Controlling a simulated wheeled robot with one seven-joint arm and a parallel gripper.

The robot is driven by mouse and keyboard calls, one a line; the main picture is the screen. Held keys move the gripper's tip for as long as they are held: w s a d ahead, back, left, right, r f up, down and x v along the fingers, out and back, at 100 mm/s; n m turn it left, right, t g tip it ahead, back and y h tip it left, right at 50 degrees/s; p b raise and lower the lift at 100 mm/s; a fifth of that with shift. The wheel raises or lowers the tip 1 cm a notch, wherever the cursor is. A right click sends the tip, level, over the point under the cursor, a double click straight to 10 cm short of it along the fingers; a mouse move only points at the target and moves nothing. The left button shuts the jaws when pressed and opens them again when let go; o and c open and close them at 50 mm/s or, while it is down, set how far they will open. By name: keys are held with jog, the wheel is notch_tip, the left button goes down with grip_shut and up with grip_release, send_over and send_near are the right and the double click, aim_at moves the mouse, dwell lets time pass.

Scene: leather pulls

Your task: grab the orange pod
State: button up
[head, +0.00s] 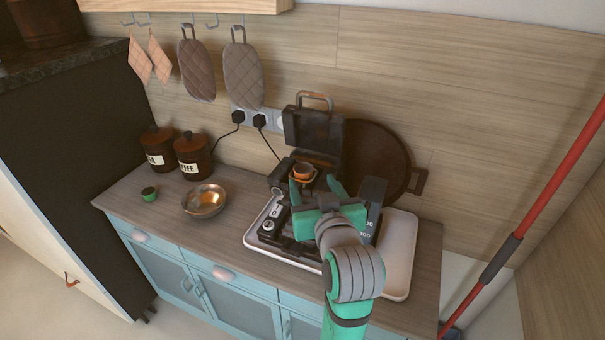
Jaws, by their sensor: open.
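A metal bowl (190,208) on the left of the counter shows orange patches (206,198) inside. I cannot tell if these are an orange pod or reflections. A small orange-brown cup-shaped thing (303,170) sits at the dark, open-lidded machine (312,133). It is just behind my fingertips, and its lower part is partly hidden. My gripper (316,186) is open, with its green fingers spread in front of that cup. I see nothing held between them. My arm hides much of the machine's front.
A white tray (397,262) lies under the machine. A small green-and-dark pod-like item (149,194) sits left of the bowl. Two dark canisters (192,156) stand behind it. A round dark pan (375,150) leans on the wall. A red pole (552,190) stands at right.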

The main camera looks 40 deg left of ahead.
aim_at(304, 170)
jog(key=x, duration=0.6)
jog(key=shift+w+a+f, duration=0.15)
jog(key=shift+w+a, duration=0.1)
jog(key=shift+a, duration=0.05)
jog(key=shift+s+a, duration=0.1)
jog(key=shift+a, duration=0.2)
jog(key=shift+d, duration=0.1)
jog(key=c, duration=1.1)
